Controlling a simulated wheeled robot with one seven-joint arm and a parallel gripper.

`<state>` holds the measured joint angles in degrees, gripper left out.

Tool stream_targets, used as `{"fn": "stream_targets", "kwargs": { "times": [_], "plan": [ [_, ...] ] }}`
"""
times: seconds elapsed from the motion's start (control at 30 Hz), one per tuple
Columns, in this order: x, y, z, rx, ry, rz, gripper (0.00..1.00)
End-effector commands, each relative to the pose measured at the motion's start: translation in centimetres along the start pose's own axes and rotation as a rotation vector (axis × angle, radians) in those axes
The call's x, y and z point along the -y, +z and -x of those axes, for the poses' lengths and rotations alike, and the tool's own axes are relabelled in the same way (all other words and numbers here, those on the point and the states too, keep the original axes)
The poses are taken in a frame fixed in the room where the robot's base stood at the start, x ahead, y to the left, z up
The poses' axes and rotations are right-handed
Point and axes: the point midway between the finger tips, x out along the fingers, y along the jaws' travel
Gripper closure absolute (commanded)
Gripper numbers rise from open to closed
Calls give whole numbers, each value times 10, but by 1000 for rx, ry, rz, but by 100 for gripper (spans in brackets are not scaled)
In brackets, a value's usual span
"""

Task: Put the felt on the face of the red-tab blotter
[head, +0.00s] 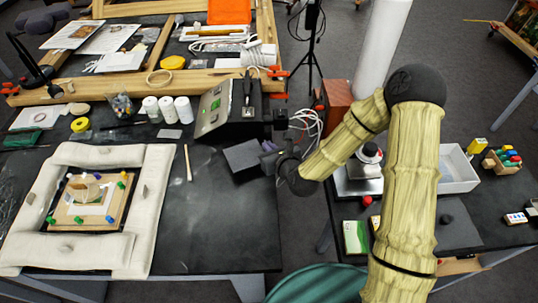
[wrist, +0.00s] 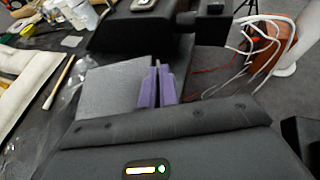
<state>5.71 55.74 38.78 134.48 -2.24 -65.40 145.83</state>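A flat grey square piece, which looks like the felt (head: 242,156), is at my gripper near the right edge of the left table. In the wrist view the felt (wrist: 112,92) reaches out to the left of the fingers. My gripper (head: 268,152) has purple fingers, which stand close together in the wrist view (wrist: 156,88) with a thin strip between them. They look shut on the felt, though the contact is partly hidden. I cannot make out a red-tab blotter for sure; a white sheet (head: 40,117) lies at the left table's back left.
A padded white frame (head: 155,205) surrounds a board (head: 75,222) with several coloured pegs. A black sloped case (head: 228,106) stands just behind my gripper, with white bottles (head: 167,108) to its left. A thin stick (head: 187,163) lies on bare black table. A right-hand table holds a white tray (head: 458,170).

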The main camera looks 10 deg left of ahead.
Motion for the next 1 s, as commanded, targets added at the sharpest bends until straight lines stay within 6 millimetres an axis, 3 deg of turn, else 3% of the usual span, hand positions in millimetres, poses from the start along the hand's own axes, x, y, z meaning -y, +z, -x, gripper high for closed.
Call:
{"fn": "stream_targets", "kwargs": {
  "times": [0.17, 0.43, 0.83, 0.93, 1.0],
  "plan": [
    [0, -3, -1, -2, 0, 0, 100],
    [-1, -33, -14, -1, 2, 1, 100],
    [0, -39, -16, -1, 0, 0, 100],
    [0, -37, -15, 0, 0, 1, 78],
    [0, -37, -15, 0, 0, 1, 76]
  ]
}}
